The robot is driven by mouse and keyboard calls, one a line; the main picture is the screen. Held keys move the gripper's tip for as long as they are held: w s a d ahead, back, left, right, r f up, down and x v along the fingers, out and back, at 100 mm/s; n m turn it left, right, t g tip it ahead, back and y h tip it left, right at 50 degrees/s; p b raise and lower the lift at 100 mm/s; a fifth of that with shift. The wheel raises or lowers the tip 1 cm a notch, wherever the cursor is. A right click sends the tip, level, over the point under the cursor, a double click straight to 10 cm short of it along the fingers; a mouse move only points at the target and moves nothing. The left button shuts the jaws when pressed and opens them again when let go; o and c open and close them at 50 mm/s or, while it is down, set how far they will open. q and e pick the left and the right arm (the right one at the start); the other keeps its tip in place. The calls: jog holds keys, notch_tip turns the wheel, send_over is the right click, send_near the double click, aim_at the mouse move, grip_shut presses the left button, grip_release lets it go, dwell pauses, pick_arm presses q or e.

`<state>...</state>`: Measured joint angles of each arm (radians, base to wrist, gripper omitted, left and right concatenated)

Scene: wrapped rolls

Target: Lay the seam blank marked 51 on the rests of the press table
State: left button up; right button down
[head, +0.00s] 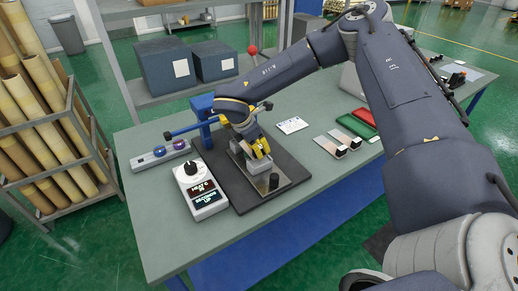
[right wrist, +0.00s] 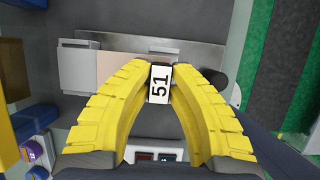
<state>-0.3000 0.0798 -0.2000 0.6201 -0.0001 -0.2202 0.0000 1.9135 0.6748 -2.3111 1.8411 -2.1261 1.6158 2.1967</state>
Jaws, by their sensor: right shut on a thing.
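My right gripper (head: 262,151) is over the press table (head: 236,189), its yellow fingers pointing down. In the right wrist view the gripper (right wrist: 160,72) is shut on the white-faced block of the seam blank marked 51 (right wrist: 159,84). A metal strip with a copper-coloured part lies behind the fingers there. In the head view the fingers and arm hide most of the blank. Whether it touches the rests cannot be told. The blue press frame (head: 203,120) stands behind, with a red-knobbed lever (head: 253,50). My left gripper is not in view.
A control box (head: 200,192) with a black dial stands left of the press table. Two other blanks (head: 340,143), a green tray (head: 358,126) and a red tray (head: 364,116) lie to the right. A white card (head: 292,125) lies between. A rack of rolls (head: 50,130) stands left.

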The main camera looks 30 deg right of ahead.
jog(key=shift+f, duration=0.2)
dwell(0.5)
jog(key=shift+f, duration=0.65)
jog(key=c, duration=1.3)
grip_release()
jog(key=shift+o, duration=0.2)
jog(key=shift+a+r, duration=0.1)
jog(key=v, duration=1.1)
jog(key=shift+r, duration=0.4)
jog(key=shift+a, duration=0.1)
